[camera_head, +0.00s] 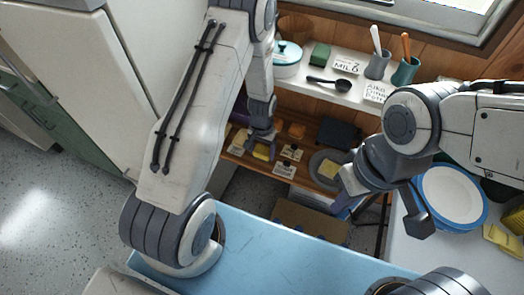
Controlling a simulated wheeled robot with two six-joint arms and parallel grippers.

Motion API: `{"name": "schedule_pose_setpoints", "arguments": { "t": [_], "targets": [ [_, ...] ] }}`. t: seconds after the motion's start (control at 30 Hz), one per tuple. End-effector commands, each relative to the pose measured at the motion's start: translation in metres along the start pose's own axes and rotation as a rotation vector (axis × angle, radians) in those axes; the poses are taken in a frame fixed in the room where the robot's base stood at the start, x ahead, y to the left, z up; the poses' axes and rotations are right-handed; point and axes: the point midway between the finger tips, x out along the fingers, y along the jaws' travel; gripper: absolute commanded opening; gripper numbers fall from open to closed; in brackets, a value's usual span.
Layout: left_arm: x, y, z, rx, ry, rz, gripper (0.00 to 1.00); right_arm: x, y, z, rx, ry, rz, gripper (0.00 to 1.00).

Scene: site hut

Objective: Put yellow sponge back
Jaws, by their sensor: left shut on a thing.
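My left gripper (262,135) reaches down to the lower wooden shelf at the back. It is shut on a small yellow block, which looks like the yellow sponge (262,152). The sponge is at the shelf among small label cards; I cannot tell whether it touches the shelf. The gripper hides part of it. My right gripper (385,200) hangs over the gap between the shelf and the right counter, with nothing visible in it. Its fingers are too unclear to tell open from shut.
The lower shelf (235,157) also holds an orange block (296,130), a dark box (338,134) and a grey plate with a yellow piece (328,170). A blue-rimmed plate (453,195) sits right.

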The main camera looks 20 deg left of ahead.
Motion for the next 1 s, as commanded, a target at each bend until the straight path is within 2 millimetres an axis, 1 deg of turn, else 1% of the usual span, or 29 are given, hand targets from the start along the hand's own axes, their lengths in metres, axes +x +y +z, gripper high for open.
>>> {"name": "schedule_pose_setpoints", "arguments": {
  "t": [0.13, 0.17, 0.2, 0.23, 0.43, 0.57, 0.67, 0.9, 1.0],
  "targets": [
    [0.004, 0.000, 0.000, 0.000, -0.001, 0.000, 0.32, 0.003, 0.000, 0.000, 0.000, 0.000, 0.000, 0.00],
    [0.004, 0.000, 0.000, 0.000, 0.000, 0.000, 0.80, 0.003, 0.000, 0.000, 0.000, 0.000, 0.000, 0.00],
    [0.003, 0.000, 0.000, 0.000, 0.000, 0.000, 0.96, 0.002, 0.000, 0.000, 0.000, 0.000, 0.000, 0.00],
    [0.003, 0.000, 0.000, 0.000, 0.000, 0.000, 1.00, 0.002, 0.000, 0.000, 0.000, 0.000, 0.000, 0.00],
    [0.002, 0.000, 0.000, 0.000, 0.000, 0.000, 1.00, 0.002, 0.000, 0.000, 0.000, 0.000, 0.000, 0.00],
    [-0.004, 0.000, 0.000, 0.000, 0.001, 0.000, 1.00, -0.001, 0.000, 0.000, 0.000, 0.000, 0.000, 0.00],
    [-0.018, 0.000, -0.001, 0.000, 0.004, 0.000, 1.00, -0.001, 0.000, 0.000, 0.000, 0.000, 0.000, 0.00],
    [-0.071, 0.000, -0.002, 0.000, 0.006, 0.000, 1.00, -0.004, 0.000, 0.000, 0.000, 0.000, 0.000, 0.00],
    [-0.090, 0.000, -0.001, 0.000, 0.005, 0.000, 1.00, -0.006, 0.000, 0.000, 0.000, 0.000, 0.000, 0.00]
  ]
}}
